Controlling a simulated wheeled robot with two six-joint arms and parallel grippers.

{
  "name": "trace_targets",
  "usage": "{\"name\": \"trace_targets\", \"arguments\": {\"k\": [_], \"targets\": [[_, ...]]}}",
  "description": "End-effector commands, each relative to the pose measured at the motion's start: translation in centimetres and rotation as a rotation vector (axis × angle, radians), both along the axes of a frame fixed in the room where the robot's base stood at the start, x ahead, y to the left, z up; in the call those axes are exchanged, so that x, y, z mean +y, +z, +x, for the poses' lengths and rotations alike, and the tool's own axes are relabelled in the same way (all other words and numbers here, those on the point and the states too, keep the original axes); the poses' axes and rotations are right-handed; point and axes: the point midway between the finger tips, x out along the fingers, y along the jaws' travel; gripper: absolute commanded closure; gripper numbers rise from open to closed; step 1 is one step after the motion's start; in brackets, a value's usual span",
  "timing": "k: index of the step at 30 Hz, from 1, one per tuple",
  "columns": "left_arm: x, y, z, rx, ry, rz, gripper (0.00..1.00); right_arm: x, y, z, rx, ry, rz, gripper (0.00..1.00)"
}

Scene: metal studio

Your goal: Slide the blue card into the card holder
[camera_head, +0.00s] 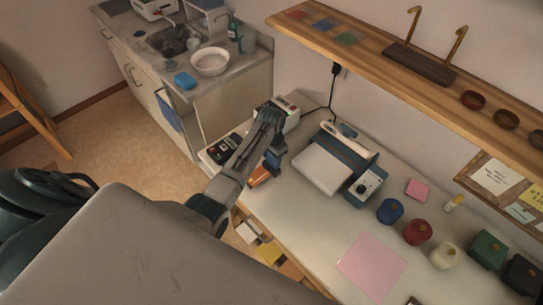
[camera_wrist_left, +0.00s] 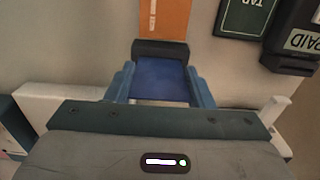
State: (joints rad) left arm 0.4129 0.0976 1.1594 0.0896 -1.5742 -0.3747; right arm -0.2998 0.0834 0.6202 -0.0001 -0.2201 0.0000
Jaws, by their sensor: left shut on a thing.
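My left gripper (camera_head: 271,160) is over the left part of the desk, its arm coming from the lower left. In the left wrist view the gripper (camera_wrist_left: 160,85) is shut on a dark blue flat piece (camera_wrist_left: 160,77), which looks like the blue card. A black bar (camera_wrist_left: 160,48) crosses its far end; I cannot tell whether they touch. An orange piece with white writing (camera_wrist_left: 165,18) lies beyond, and shows in the head view too (camera_head: 262,177). I cannot tell for certain which thing is the card holder. My right gripper is not in view.
A white and blue machine (camera_head: 322,168) stands right of the gripper. A dark device (camera_head: 218,151) is on its left. A pink sheet (camera_head: 371,266) and several coloured pots (camera_head: 390,211) are farther right. A wooden shelf (camera_head: 385,65) overhangs the desk's back.

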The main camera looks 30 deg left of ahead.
Motion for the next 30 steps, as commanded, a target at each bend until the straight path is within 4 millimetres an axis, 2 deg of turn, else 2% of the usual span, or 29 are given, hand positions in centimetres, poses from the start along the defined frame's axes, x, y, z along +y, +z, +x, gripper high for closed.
{"name": "trace_targets", "arguments": {"k": [16,30], "targets": [[0.0,-1.2,0.0,0.000,0.000,0.000,0.76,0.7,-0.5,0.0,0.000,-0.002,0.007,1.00],[0.0,-1.6,0.0,0.000,0.000,0.000,0.76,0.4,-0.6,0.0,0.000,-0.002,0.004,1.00]]}}
